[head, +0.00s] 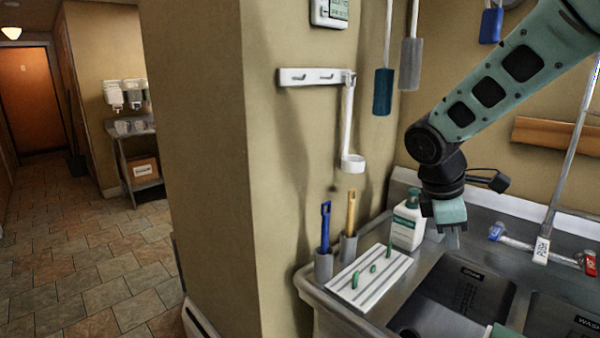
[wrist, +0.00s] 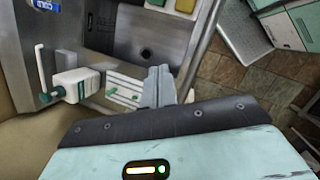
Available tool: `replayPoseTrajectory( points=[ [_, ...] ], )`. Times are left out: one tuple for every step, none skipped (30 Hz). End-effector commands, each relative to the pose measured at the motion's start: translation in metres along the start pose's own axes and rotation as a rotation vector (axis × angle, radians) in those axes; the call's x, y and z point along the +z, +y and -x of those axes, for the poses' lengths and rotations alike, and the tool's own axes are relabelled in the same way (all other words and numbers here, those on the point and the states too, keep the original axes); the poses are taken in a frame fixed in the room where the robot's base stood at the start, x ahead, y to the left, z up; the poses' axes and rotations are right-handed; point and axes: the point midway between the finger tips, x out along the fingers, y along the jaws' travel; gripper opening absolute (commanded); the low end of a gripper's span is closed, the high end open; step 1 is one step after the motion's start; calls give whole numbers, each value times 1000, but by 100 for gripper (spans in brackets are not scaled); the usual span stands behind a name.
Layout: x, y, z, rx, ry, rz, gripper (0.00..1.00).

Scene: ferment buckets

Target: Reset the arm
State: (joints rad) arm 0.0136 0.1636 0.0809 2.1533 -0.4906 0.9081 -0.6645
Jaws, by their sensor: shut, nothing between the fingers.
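My arm (head: 500,85) reaches in from the upper right in the head view and bends down at its elbow. My gripper (head: 452,238) hangs above the back edge of the sink, just right of a white soap bottle (head: 408,222). In the wrist view my gripper (wrist: 158,82) has its fingers together with nothing between them. The soap bottle also shows in the wrist view (wrist: 78,85), left of the fingers.
A white ribbed tray (head: 368,280) with small green items lies left of the sink basin (head: 455,300). Brushes stand in holders (head: 324,265) by the wall. A faucet (head: 542,245) is to the right. A ladle (head: 350,130) hangs from a wall rack. Open tiled floor lies left.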

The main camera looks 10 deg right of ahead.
Motion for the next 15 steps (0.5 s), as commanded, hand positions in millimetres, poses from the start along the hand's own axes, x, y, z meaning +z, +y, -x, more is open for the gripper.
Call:
replayPoseTrajectory(
  points=[
    [-26,-29,4,-10,53,-17,0],
    [-39,-46,7,-21,84,-37,0],
    [-54,-71,11,-38,123,-63,0],
    [-66,-90,13,-53,151,-84,0],
    [-75,-109,16,-70,176,-105,0],
    [-86,-135,19,-93,207,-134,0],
    [-93,-155,20,-112,228,-156,0],
    [-99,-173,22,-131,247,-178,0],
    [-104,-197,23,-156,266,-208,0],
    [-107,-214,24,-174,279,-229,0],
    [-109,-229,24,-192,288,-251,0],
    [-110,-247,24,-212,299,-276,0],
    [-111,-258,24,-227,304,-295,0],
    [-111,-268,24,-239,309,-311,0],
    [-111,-279,24,-253,313,-330,0]
  ],
)
